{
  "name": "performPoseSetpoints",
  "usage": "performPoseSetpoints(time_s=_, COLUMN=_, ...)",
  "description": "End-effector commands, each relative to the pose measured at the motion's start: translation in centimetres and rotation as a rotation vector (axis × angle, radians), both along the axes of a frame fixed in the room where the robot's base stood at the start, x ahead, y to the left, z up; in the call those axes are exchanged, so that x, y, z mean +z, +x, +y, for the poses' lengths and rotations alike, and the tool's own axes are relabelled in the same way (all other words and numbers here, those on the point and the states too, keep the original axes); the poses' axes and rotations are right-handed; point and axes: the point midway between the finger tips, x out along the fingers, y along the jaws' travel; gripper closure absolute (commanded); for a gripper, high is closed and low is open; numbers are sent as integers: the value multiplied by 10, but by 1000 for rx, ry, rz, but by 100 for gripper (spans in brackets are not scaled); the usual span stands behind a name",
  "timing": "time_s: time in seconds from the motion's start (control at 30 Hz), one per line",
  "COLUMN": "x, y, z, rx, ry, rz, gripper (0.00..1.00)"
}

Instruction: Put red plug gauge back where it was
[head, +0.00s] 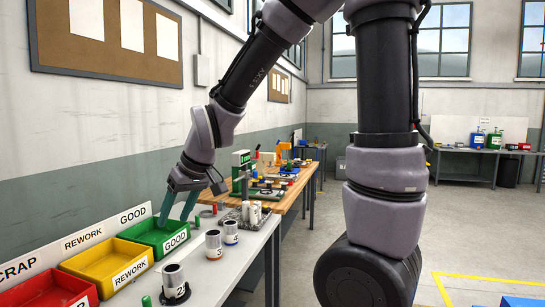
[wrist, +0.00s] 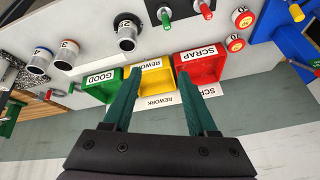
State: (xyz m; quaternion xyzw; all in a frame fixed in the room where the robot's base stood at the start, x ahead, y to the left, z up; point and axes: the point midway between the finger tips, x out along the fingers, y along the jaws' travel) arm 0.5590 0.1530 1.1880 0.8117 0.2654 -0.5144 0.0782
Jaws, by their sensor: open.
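My gripper (head: 178,214) is open and empty, its two green fingers pointing down at the green GOOD bin in the head view. In the wrist view my gripper (wrist: 160,75) shows both fingers wide apart with nothing between them. A red-handled plug gauge (wrist: 206,11) shows at the top of the wrist view, beside a green-handled one (wrist: 163,15), well away from the fingers. A small red cylinder (head: 214,209) stands on the bench past the green bin; it also shows in the wrist view (wrist: 48,95). I cannot tell whether it is a gauge.
Red SCRAP (head: 52,290), yellow REWORK (head: 108,262) and green GOOD (head: 163,233) bins line the wall side. Numbered cans (head: 173,281) stand along the bench front. A wooden table (head: 293,192) with tools lies beyond. Open floor is at right.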

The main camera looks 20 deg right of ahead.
Motion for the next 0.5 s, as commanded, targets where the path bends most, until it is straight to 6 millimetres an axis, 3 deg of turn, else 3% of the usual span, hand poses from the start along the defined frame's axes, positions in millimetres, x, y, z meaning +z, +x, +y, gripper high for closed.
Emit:
performPoseSetpoints(time_s=0.03, x=25, y=3, z=-27, rx=-85, ry=29, rz=-10, gripper=42)
performPoseSetpoints(time_s=0.1, x=51, y=-1, z=-62, rx=-198, ry=63, rz=-8, gripper=42)
performPoseSetpoints(time_s=0.3, x=109, y=-36, z=-150, rx=-519, ry=152, rz=-12, gripper=42)
performPoseSetpoints(time_s=0.5, x=134, y=-76, z=-199, rx=-742, ry=213, rz=-21, gripper=42)
